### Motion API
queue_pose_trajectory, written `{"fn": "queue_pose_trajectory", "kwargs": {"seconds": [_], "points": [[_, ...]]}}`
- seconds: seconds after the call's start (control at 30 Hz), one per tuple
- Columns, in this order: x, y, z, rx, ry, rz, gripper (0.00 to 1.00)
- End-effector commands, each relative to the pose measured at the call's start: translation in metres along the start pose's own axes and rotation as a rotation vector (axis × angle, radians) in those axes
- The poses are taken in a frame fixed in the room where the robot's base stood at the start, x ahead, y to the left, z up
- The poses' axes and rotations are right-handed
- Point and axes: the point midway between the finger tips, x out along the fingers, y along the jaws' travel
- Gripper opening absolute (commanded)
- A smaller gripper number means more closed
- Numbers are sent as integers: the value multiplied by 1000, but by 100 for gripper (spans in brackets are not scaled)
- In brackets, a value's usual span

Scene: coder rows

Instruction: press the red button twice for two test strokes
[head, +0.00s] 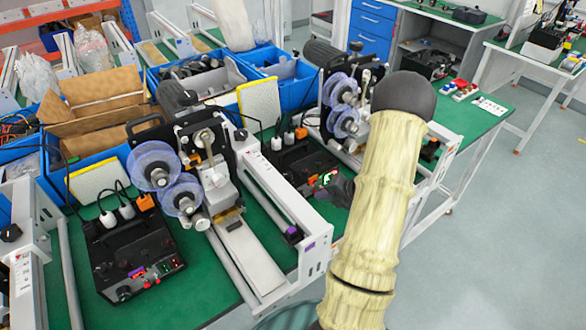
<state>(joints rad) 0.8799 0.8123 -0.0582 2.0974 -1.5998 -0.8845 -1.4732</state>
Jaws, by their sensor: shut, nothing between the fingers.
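My gripper (326,184) is shut and empty, low over the second black control box (294,170) between the two machines. Small red and green spots show right at its fingertips; I cannot tell whether one is the red button or whether the fingers touch it. My cream-sleeved arm hides the area to the right of the gripper. A nearer black control box (125,258) at the lower left has small red and orange parts on its front. A small red-topped piece (460,84) stands on the green bench at the back right, well away from my gripper.
A machine with clear blue-rimmed reels (153,165) and a long white rail (270,200) stand left of my gripper. A similar machine (345,105) stands just behind it. Blue bins (285,70) fill the back. Open floor (520,240) lies to the right.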

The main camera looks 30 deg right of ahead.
Motion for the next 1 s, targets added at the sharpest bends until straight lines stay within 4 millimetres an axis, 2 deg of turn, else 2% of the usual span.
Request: {"fn": "queue_pose_trajectory", "kwargs": {"seconds": [1.0], "points": [[6,5,4,-2,-1,3,0]]}}
